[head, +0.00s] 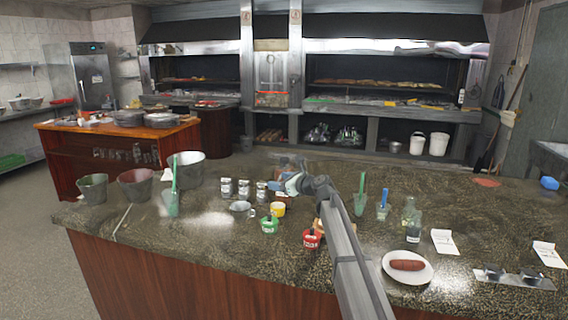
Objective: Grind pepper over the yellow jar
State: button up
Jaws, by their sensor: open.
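The yellow jar (278,209) stands upright on the dark speckled counter, left of my arm. My gripper (287,172) is above the counter, a little behind and above the yellow jar. It is open, but its fingers are small and blurred. Several small dark jars with pale labels stand in a row to its left, one of them the nearest jar (261,190). I cannot tell whether any of these holds pepper, and I make out no clear pepper grinder. My wrist and forearm hide part of the counter behind them.
A grey cup (240,209), green pot (268,226) and red pot (312,240) stand close around the yellow jar. At right are glass bottles (412,232) and a white plate (397,276) with a sausage. Buckets (92,188) stand at left. The counter's back middle is fairly clear.

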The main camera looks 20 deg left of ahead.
jog(key=a, duration=0.2)
jog(key=n+t+h, duration=0.9)
jog(key=n+h, duration=0.8)
jog(key=h, duration=0.3)
send_near(281, 160)
jog(key=x, duration=1.2)
